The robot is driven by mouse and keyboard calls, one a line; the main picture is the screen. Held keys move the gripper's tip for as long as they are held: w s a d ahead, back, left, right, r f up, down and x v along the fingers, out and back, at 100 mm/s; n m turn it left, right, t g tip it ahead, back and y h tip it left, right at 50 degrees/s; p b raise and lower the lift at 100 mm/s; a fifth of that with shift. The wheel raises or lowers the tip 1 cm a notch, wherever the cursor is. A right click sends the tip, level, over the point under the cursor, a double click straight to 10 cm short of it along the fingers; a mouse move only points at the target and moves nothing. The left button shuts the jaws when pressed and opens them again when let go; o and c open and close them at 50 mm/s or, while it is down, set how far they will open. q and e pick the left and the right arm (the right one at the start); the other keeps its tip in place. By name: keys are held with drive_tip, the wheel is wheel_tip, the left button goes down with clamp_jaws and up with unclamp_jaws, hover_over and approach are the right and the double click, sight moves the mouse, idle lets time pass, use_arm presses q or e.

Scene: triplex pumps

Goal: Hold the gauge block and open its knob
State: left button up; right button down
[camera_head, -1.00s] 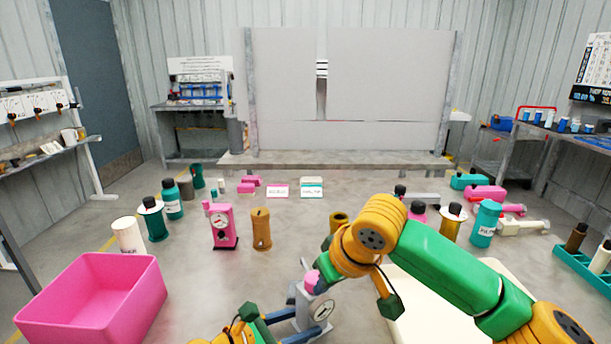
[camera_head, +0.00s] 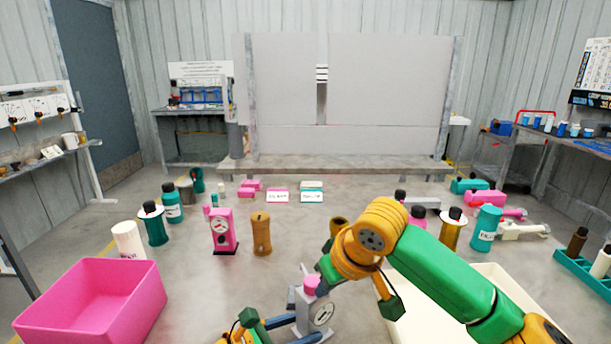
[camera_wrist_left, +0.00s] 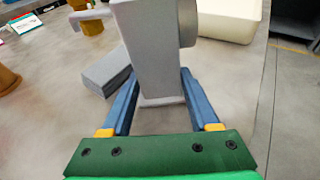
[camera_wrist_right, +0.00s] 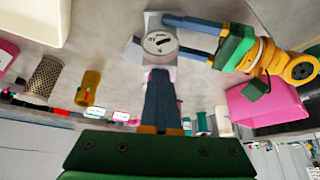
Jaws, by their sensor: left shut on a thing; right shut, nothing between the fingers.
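The gauge block (camera_head: 303,318) is a grey upright block with a round white dial and a pink knob (camera_head: 311,284) on top. My left gripper (camera_head: 308,328) is shut on its body, with a blue finger along each side, as the left wrist view shows on the grey block (camera_wrist_left: 148,62). My right gripper (camera_wrist_right: 160,72) is shut and empty, its fingers together in front of the block's top. In the right wrist view the dial (camera_wrist_right: 159,43) shows beyond the fingertips and the knob is mostly hidden. I cannot tell whether the fingertips touch the knob.
A pink bin (camera_head: 90,308) stands at the left and a cream tray (camera_head: 495,272) at the right, partly behind my right arm. Several bottles stand at both sides.

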drive_tip(key=shift+w+d, duration=0.1)
drive_tip(key=shift+d, duration=0.05)
use_arm(q)
drive_tip(key=shift+f, duration=0.1)
idle(0.3)
use_arm(e)
wheel_tip(320, 180, up, 6)
drive_tip(key=shift+s+d, duration=0.25)
idle(0.3)
use_arm(q)
drive_tip(key=o, duration=1)
drive_tip(key=shift+o, duration=0.2)
